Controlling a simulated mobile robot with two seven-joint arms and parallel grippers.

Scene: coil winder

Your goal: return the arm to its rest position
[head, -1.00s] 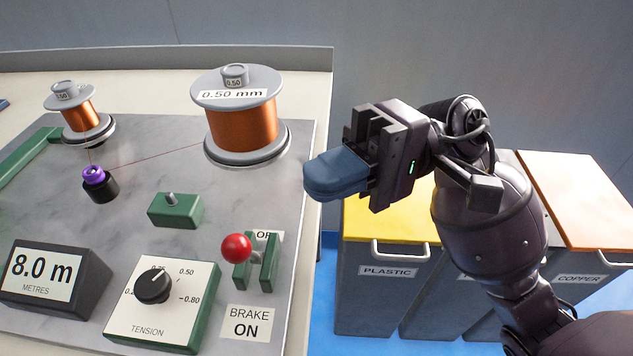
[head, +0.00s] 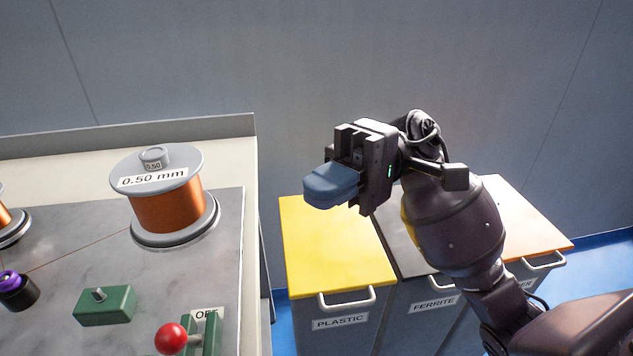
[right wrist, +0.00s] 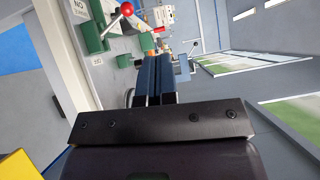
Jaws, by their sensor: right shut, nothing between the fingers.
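My right gripper (head: 331,185) is raised in the head view, to the right of the bench and above the yellow bin lid. Its blue fingers are together with nothing between them. In the right wrist view the blue fingers (right wrist: 155,78) lie side by side. My right arm reaches in from the lower right. My left gripper is not in the head view.
The coil winder bench holds a large copper spool (head: 167,207), a green block (head: 105,306) and a red-knobbed brake lever (head: 171,338). Bins marked plastic (head: 335,245), ferrite (head: 435,303) and a third with an orange lid (head: 520,222) stand right of the bench. A grey wall (head: 300,60) is behind.

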